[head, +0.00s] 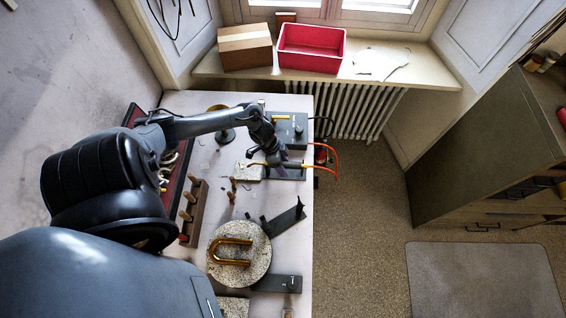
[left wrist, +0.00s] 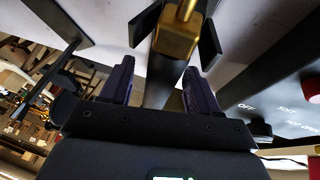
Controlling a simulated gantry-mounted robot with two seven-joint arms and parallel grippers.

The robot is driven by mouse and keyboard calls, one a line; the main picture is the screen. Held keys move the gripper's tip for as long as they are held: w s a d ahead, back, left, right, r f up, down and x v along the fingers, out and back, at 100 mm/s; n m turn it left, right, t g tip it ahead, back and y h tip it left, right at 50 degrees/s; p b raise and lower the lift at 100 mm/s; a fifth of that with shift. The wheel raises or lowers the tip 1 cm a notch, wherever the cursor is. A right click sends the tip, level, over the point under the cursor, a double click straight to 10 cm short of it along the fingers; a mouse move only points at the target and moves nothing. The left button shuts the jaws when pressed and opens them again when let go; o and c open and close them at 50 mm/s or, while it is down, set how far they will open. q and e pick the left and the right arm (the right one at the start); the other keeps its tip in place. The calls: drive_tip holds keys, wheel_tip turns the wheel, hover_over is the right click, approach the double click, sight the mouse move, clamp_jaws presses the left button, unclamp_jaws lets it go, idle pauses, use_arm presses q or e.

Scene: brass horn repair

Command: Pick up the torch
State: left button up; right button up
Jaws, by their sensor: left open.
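The torch (head: 293,165) lies across a dark stand near the far right edge of the bench, with an orange hose curving off its right end. In the left wrist view a brass part of the torch (left wrist: 178,38) sits between two dark upright plates of the stand. My left gripper (head: 271,160) reaches down at the torch, partly hiding it. In the left wrist view my left gripper (left wrist: 158,80) is open, its two fingers apart, with the brass part ahead of the gap and nothing clearly held. My right gripper is not in view.
A dark control box (head: 291,128) with knobs stands just behind the torch. A round stone-like plate (head: 255,268) carries a U-shaped brass tube (head: 235,241). A wooden peg rack (head: 194,212) stands left. A red bin (head: 311,48) and a cardboard box (head: 245,47) sit on the sill.

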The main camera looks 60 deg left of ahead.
use_arm(q)
drive_tip(key=shift+f, duration=0.1)
drive_tip(key=c, duration=1)
